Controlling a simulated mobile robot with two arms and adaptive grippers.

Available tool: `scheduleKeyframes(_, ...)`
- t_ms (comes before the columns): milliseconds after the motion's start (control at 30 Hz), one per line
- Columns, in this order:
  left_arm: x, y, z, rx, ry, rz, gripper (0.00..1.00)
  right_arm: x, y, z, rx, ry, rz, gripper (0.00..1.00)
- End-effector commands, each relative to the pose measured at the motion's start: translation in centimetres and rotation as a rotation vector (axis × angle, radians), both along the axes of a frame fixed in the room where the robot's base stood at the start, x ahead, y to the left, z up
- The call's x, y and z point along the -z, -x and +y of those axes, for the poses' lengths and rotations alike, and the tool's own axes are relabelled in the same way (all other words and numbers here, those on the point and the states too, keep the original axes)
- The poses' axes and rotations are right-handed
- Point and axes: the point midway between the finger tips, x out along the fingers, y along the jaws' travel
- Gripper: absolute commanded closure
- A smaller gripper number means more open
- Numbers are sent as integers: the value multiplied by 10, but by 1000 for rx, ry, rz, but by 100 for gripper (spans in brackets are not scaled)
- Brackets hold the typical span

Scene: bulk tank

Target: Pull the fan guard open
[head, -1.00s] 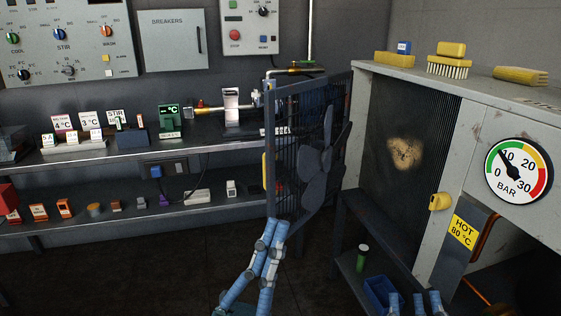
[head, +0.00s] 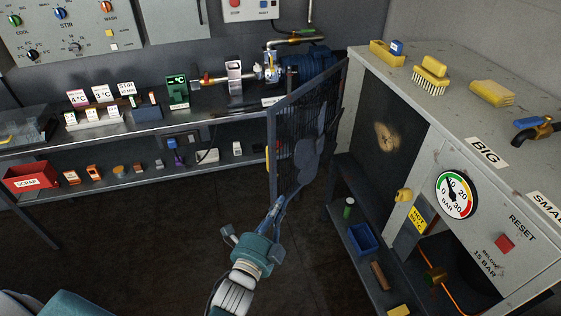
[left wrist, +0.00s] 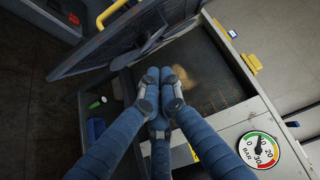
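The fan guard (head: 285,143) is a dark mesh panel with a fan (head: 307,150) on it, and it stands swung out from the grey cabinet. Its yellow handle (head: 267,158) is at the outer edge; it also shows in the left wrist view (left wrist: 110,13). My left gripper (head: 277,207) appears by the guard's lower edge, below the handle and not on it. In the left wrist view its blue fingers (left wrist: 159,84) come together at the tips, with nothing seen between them. Contact with the guard cannot be told. My right gripper is not in view.
The grey cabinet (head: 460,107) has a dark mesh face with a tan patch (head: 387,137) and a pressure gauge (head: 456,195). A low shelf holds a blue bin (head: 362,239). A long bench (head: 200,121) stands behind. Floor left of my gripper is clear.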

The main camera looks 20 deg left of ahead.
Motion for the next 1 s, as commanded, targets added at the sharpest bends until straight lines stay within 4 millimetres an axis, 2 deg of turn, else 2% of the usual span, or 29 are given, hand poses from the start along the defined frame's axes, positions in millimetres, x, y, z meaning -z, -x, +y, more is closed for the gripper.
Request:
scheduleKeyframes(167, 0, -17, -1, -1, -4, 1, 100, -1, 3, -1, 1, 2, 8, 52)
scheduleKeyframes(567, -1, -100, -5, 0, -1, -1, 100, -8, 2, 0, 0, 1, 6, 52)
scheduleKeyframes(800, 0, -109, 26, 0, -4, 2, 100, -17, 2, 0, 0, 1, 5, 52)
scheduleKeyframes(1000, 0, -111, 34, 0, -2, 1, 100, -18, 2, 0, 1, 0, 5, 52)
